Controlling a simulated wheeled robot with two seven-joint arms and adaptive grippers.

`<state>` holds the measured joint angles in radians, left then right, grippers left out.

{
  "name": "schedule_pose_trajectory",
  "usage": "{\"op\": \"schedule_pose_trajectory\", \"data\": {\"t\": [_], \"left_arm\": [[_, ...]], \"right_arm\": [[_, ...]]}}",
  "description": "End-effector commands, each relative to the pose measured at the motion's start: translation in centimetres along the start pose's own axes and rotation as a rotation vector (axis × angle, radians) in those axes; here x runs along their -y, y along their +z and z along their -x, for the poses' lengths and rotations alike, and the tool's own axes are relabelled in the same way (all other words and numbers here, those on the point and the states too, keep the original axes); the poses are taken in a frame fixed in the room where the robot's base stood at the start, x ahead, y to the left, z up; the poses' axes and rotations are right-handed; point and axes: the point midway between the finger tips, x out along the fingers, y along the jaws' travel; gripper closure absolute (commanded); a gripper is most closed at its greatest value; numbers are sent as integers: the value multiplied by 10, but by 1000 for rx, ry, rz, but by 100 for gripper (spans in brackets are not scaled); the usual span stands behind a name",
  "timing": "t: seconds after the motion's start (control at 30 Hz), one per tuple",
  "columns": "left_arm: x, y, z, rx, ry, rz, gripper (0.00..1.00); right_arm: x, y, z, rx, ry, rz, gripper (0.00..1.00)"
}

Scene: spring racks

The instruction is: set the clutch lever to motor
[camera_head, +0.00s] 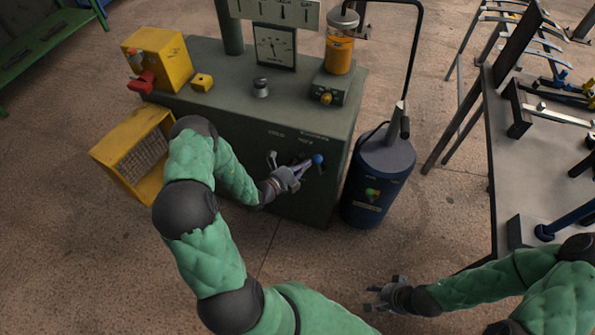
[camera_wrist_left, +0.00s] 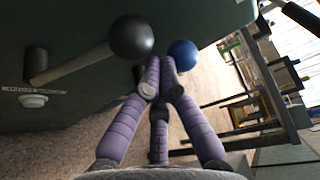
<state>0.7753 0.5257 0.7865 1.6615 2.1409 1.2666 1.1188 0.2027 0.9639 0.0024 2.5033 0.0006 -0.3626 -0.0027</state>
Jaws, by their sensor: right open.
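A green machine cabinet (camera_head: 300,125) has levers on its front face. One lever ends in a blue ball knob (camera_head: 318,159), which also shows in the left wrist view (camera_wrist_left: 183,54). Another lever (camera_head: 272,158) sits to its left; the wrist view shows a grey rod with a black ball knob (camera_wrist_left: 131,37). The labels are too small to read, so I cannot tell which is the clutch lever. My left gripper (camera_head: 304,166) is at the blue knob, its fingertips drawn together just short of it; contact is unclear. My right gripper (camera_head: 372,297) is open and empty, low at the right.
A dark blue canister (camera_head: 378,180) with a hose stands close right of the cabinet. A yellow box (camera_head: 158,58) and an amber-filled jar (camera_head: 340,52) are on top. A yellow crate (camera_head: 112,150) is at the left. A grey bench (camera_head: 530,165) with racks stands right.

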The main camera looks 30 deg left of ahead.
Motion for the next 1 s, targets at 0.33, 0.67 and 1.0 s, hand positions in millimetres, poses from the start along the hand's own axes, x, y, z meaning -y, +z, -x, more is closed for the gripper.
{"op": "schedule_pose_trajectory", "data": {"t": [0.33, 0.67, 1.0], "left_arm": [[0, 0, -5, 1, 1, 0, 100], [2, 4, -3, 1, -16, 30, 100], [4, 10, 0, 2, -41, 74, 100]], "right_arm": [[0, 0, -1, 0, 0, 0, 54], [0, 0, 1, 0, 0, 0, 54], [1, 0, 3, 0, 0, 0, 54]]}}
